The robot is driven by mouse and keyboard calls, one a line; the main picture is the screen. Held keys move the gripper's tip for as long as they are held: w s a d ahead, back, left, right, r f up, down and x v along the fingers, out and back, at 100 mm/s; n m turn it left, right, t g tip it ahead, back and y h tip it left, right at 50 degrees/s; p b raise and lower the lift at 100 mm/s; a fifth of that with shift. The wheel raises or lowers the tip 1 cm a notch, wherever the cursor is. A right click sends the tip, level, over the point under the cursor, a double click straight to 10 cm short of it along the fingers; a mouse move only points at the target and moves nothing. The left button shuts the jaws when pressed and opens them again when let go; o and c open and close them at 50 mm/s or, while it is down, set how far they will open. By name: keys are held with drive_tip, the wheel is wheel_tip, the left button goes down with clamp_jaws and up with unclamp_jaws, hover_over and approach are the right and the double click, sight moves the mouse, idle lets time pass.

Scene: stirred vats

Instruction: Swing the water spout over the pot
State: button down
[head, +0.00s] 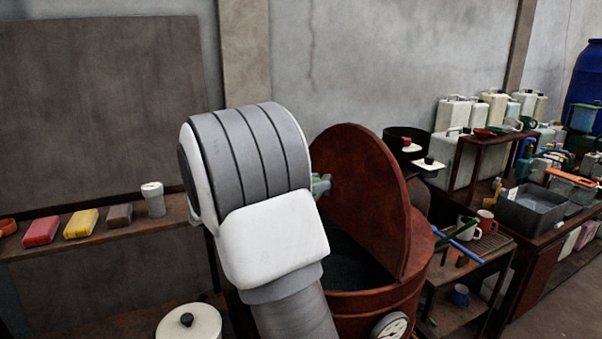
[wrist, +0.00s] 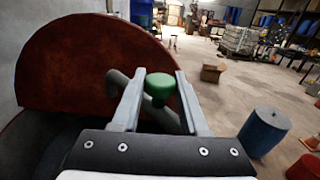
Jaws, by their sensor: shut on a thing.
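The water spout (wrist: 125,82) is a curved grey pipe in the wrist view, with a green knob (wrist: 160,86) between my fingers. My gripper (wrist: 160,80) is shut on the green knob. The pot is a rust-red vat (head: 375,303) in the head view, with a dark inside and a gauge on its front. Its round lid (head: 365,190) stands upright; it also fills the left of the wrist view (wrist: 80,65). In the head view my arm hides most of the gripper and spout. I cannot tell whether the spout's outlet is over the pot.
A shelf on the left holds a red block (head: 42,231), a yellow block (head: 81,223) and a white cup (head: 153,198). A side table (head: 470,262) with mugs and a grey basin (head: 535,208) stand right. The wrist view shows a blue barrel (wrist: 263,132) and open floor.

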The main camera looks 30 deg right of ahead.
drive_tip(key=shift+s+d+m+g+p, duration=0.3)
drive_tip(key=shift+s+m+g+p, duration=0.1)
drive_tip(key=shift+g, duration=0.4)
drive_tip(key=shift+c, duration=2.1)
unclamp_jaws()
drive_tip(key=w+a+b, duration=0.1)
drive_tip(key=w+a, duration=0.2)
drive_tip(key=a, duration=1.4)
drive_tip(key=shift+w+a, duration=0.1)
drive_tip(key=shift+a, duration=0.05)
